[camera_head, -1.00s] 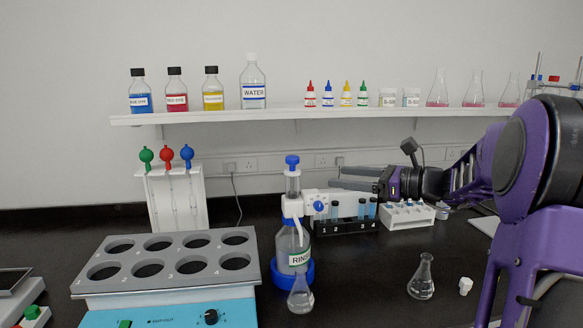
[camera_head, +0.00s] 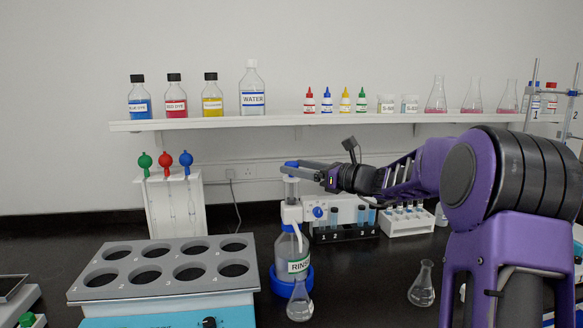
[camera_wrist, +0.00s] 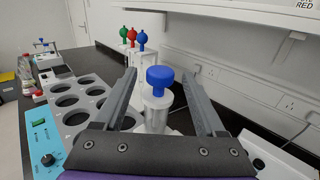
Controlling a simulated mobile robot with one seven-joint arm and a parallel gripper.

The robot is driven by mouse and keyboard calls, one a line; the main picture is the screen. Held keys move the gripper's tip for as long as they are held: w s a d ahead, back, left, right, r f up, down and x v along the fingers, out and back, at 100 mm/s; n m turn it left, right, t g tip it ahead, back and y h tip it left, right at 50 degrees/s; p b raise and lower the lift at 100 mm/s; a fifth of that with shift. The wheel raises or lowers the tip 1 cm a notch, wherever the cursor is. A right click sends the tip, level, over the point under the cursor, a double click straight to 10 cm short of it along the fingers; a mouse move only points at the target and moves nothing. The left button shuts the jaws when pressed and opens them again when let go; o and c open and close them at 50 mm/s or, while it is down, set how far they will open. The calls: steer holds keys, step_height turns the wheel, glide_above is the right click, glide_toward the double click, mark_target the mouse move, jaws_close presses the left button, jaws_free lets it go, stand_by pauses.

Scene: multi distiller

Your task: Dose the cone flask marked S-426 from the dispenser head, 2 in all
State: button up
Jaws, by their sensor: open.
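The dispenser bottle labelled RIN... (camera_head: 298,266) stands in a blue ring base, with a white dispenser head (camera_head: 291,212) on top. Its blue plunger knob (camera_wrist: 160,77) shows between my open fingers in the wrist view. My gripper (camera_head: 302,168) is at the height of the knob, fingers on either side of it and apart from it in the wrist view. A cone flask (camera_head: 300,302) stands in front of the dispenser, below its spout. Another cone flask (camera_head: 422,286) stands to the right on the bench. No S-426 mark is readable on either flask.
A grey block with round holes (camera_head: 165,268) on a blue unit stands at left. Behind the dispenser are a black tube rack (camera_head: 345,234) and a white rack (camera_head: 408,222). The shelf (camera_head: 300,120) holds bottles and flasks above. A pipette stand (camera_head: 175,205) is at back left.

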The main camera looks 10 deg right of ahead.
steer(key=shift+x, duration=1.15)
jaws_close()
stand_by(0.6)
